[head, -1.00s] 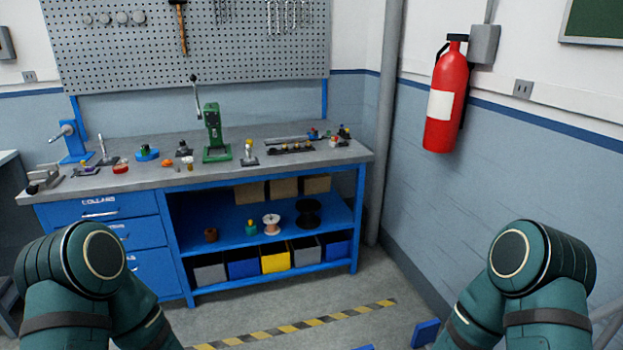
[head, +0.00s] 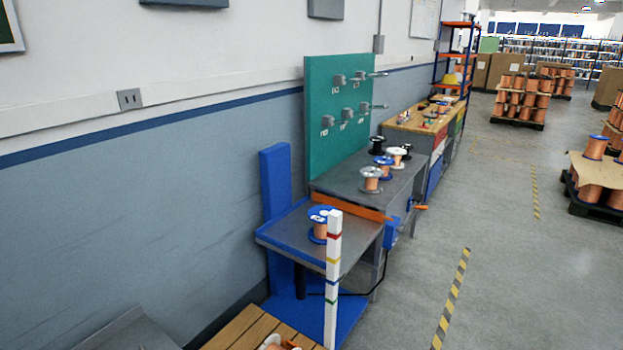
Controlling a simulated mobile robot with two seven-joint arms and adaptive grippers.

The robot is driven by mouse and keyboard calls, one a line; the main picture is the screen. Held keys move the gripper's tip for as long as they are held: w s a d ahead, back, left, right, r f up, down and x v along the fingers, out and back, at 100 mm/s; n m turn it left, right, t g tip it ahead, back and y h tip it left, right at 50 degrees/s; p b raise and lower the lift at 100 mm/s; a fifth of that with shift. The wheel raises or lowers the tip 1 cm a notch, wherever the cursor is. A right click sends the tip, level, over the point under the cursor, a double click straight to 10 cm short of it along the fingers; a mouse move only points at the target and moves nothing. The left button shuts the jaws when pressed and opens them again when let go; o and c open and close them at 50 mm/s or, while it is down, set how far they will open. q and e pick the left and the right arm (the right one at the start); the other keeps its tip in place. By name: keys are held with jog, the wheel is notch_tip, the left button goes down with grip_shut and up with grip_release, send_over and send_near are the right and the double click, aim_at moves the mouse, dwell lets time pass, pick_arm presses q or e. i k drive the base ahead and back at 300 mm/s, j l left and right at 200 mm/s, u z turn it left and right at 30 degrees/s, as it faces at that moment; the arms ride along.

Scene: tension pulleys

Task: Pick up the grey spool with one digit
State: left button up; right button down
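A spool with pale grey flanges and copper wire (head: 371,181) stands upright on the grey bench (head: 345,180) below the green board. Any digit on it is too small to read. Behind it on the same bench stand a blue-flanged spool (head: 384,168), a whitish spool (head: 397,157) and dark spools (head: 378,146). Another blue-flanged spool (head: 320,227) stands on the nearer, lower blue-edged table (head: 285,243). Neither of my grippers is in view.
The green board (head: 350,83) carries several grey pegs with small labels. A white post with coloured bands (head: 333,275) rises before the lower table. A wooden slatted surface (head: 235,330) is at the bottom. Open floor (head: 430,240) lies right, with spool pallets (head: 522,100) beyond.

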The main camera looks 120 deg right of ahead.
aim_at(371, 187)
jog(key=z, duration=4.35)
jog(key=i+l+u, duration=0.1)
jog(key=i+l, duration=0.2)
jog(key=i+l+u, duration=0.1)
jog(key=i+l, duration=0.2)
jog(key=i+l+u, duration=0.15)
jog(key=i+l, duration=0.15)
jog(key=i+l+u, duration=0.1)
jog(key=i+l, duration=0.2)
jog(key=i+l+u, duration=0.1)
jog(key=i+l, duration=0.15)
jog(key=l, duration=0.25)
jog(key=i+l+u, duration=0.1)
jog(key=i+l, duration=0.15)
jog(key=l, duration=0.15)
jog(key=i+l+u, duration=0.1)
jog(key=i+l, duration=0.15)
jog(key=l, duration=0.2)
jog(key=u, duration=0.55)
